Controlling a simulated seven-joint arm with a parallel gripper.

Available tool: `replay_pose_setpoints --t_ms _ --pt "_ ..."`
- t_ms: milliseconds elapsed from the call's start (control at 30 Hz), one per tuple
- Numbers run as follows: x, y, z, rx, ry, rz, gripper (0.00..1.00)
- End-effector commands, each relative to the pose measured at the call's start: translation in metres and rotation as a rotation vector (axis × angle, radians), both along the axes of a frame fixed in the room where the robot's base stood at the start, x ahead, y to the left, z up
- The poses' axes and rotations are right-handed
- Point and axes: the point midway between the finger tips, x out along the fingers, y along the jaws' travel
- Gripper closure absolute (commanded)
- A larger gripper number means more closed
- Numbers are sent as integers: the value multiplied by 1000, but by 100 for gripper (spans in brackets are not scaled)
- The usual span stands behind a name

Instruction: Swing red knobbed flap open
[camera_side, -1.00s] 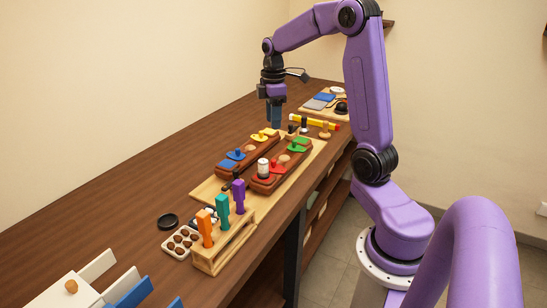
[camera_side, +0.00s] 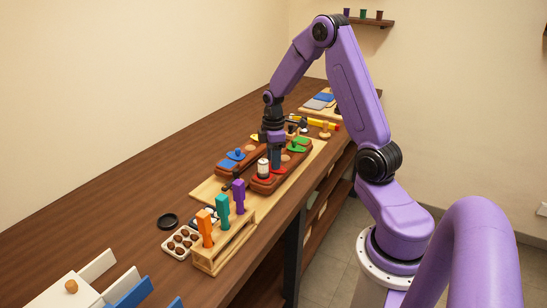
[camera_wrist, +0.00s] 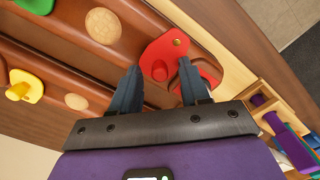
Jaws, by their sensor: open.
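The red flap (camera_wrist: 165,50) lies on the brown wooden block (camera_side: 262,185). In the wrist view a brass pivot pin (camera_wrist: 177,42) sits near its far end and its round red knob (camera_wrist: 159,70) stands nearer me. My gripper (camera_wrist: 160,65) is open, with the blue-grey fingertips on either side of the knob. I cannot tell whether either finger touches it. In the side view my gripper (camera_side: 276,167) is low over the block and mostly hides the flap. More red shows beyond the right finger, partly covered.
A second block carries blue (camera_side: 235,154) and yellow flaps. A rack with coloured-handled tools (camera_side: 222,238) stands nearer the camera.

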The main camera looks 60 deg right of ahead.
Motion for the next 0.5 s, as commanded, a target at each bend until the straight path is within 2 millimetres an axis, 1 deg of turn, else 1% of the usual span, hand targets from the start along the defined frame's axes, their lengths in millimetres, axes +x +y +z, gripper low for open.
replay_pose_setpoints --t_ms 167,200,267,300,333,500 --pt "0 0 0 0 0 0 55" --pt "0 0 0 0 0 0 58" --pt "0 0 0 0 0 0 77" --pt "0 0 0 0 0 0 90" --pt "0 0 0 0 0 0 100" --pt "0 0 0 0 0 -1 100"
